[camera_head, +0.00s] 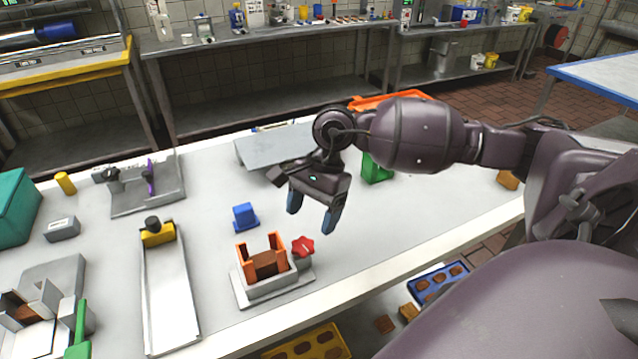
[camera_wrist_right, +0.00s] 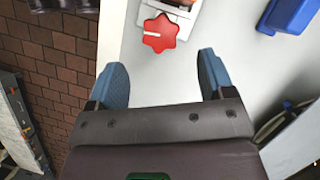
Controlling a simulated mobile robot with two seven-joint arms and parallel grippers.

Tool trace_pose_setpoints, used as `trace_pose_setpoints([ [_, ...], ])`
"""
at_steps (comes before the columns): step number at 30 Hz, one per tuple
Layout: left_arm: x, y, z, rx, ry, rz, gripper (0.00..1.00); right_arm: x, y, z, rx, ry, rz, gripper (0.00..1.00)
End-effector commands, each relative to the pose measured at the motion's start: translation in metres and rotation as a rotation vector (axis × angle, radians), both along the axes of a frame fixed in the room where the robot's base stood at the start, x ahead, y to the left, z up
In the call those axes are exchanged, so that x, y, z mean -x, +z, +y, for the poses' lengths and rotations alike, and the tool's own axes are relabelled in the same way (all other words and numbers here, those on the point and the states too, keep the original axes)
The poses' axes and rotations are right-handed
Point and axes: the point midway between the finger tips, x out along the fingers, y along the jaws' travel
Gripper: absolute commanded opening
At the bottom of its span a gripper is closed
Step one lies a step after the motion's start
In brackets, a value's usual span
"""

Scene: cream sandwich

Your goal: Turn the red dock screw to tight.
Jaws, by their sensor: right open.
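The red dock screw (camera_head: 303,246) is a star-shaped knob at the right side of a grey dock (camera_head: 277,292) with orange uprights (camera_head: 244,250) and a brown block between them. In the right wrist view the red knob (camera_wrist_right: 160,33) has a white mark pointing left. My right gripper (camera_head: 311,216) is open and empty, above the table and behind the knob in the head view. In the wrist view its blue fingertips (camera_wrist_right: 162,75) stand apart, with the knob beyond them, untouched. My left gripper does not show.
A blue block (camera_head: 244,216) stands behind the dock. A long metal channel with a yellow block (camera_head: 158,234) lies to its left. A green object (camera_head: 376,170) and a grey sloped plate (camera_head: 272,148) stand behind my right arm. The table's front edge is close to the dock.

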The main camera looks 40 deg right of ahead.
Motion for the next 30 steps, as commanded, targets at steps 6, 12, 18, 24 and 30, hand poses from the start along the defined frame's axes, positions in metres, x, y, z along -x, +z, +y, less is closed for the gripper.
trace_pose_setpoints([
  [6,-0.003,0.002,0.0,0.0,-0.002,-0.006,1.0,-0.004,0.034,-0.014,0.002,-0.002,-0.004,0.75],
  [12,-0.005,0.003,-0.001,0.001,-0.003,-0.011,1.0,-0.006,0.051,-0.02,0.0,-0.056,0.012,0.75],
  [18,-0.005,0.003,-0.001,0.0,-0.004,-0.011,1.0,-0.013,0.048,-0.021,0.002,-0.177,0.027,0.75],
  [24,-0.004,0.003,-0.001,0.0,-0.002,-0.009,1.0,-0.016,0.047,-0.021,0.002,-0.225,0.031,0.75],
  [30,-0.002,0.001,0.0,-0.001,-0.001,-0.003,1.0,-0.016,0.047,-0.021,0.002,-0.226,0.031,0.75],
])
